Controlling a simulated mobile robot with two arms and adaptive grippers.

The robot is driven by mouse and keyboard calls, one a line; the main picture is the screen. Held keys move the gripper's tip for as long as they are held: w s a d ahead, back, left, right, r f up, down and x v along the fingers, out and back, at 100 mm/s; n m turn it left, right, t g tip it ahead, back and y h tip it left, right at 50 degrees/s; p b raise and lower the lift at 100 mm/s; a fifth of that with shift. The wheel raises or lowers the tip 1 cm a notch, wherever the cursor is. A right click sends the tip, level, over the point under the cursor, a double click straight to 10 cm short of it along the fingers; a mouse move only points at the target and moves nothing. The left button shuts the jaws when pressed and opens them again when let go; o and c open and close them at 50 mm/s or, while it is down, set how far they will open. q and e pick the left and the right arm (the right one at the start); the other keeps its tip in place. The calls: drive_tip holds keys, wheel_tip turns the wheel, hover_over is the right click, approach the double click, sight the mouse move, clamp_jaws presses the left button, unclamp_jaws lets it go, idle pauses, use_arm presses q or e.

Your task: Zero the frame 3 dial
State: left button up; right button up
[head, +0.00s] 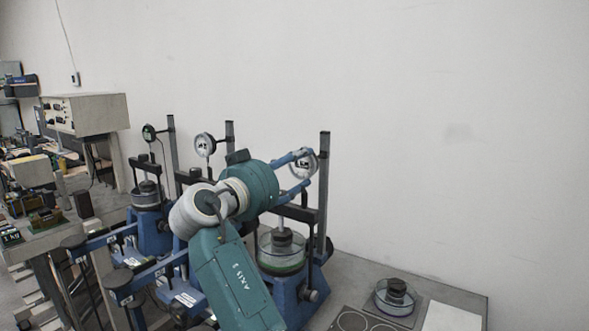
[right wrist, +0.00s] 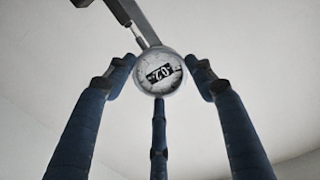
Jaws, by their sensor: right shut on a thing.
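Three blue lever frames stand in a row in the head view. The rightmost frame (head: 322,215) carries a round dial (head: 307,165) on its grey post. My right gripper (head: 310,168) is shut on this dial, its blue fingers around the rim. In the right wrist view the dial (right wrist: 158,76) sits between the three fingertips, with a dark, tilted label bearing figures too small to read surely. Its needle cannot be made out. The middle frame's dial (head: 205,145) and the left frame's dial (head: 149,132) hang free. My left gripper is not in view.
A glass cell (head: 281,258) with a dark weight stands in the rightmost frame below my arm. A shallow dish with a dark weight (head: 396,293) and a white sheet (head: 452,317) lie on the bench at right. Lever arms jut out at front left.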

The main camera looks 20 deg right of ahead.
drive_tip(key=n, duration=0.2)
drive_tip(key=shift+r+n, duration=0.15)
drive_tip(key=shift+n, duration=0.25)
drive_tip(key=n, duration=0.2)
drive_tip(key=shift+n+p, duration=0.35)
drive_tip(key=shift+n, duration=0.05)
drive_tip(key=n+p, duration=0.1)
drive_tip(key=n, duration=0.2)
drive_tip(key=shift+r, duration=0.15)
drive_tip(key=shift+n+p, duration=0.6)
drive_tip(key=shift+n, duration=1)
drive_tip(key=o, duration=1.1)
drive_tip(key=shift+o, duration=0.2)
drive_tip(key=shift+w+d+f, duration=0.1)
drive_tip(key=shift+w+f, duration=0.05)
drive_tip(key=shift+f, duration=0.1)
drive_tip(key=shift+r, duration=0.1)
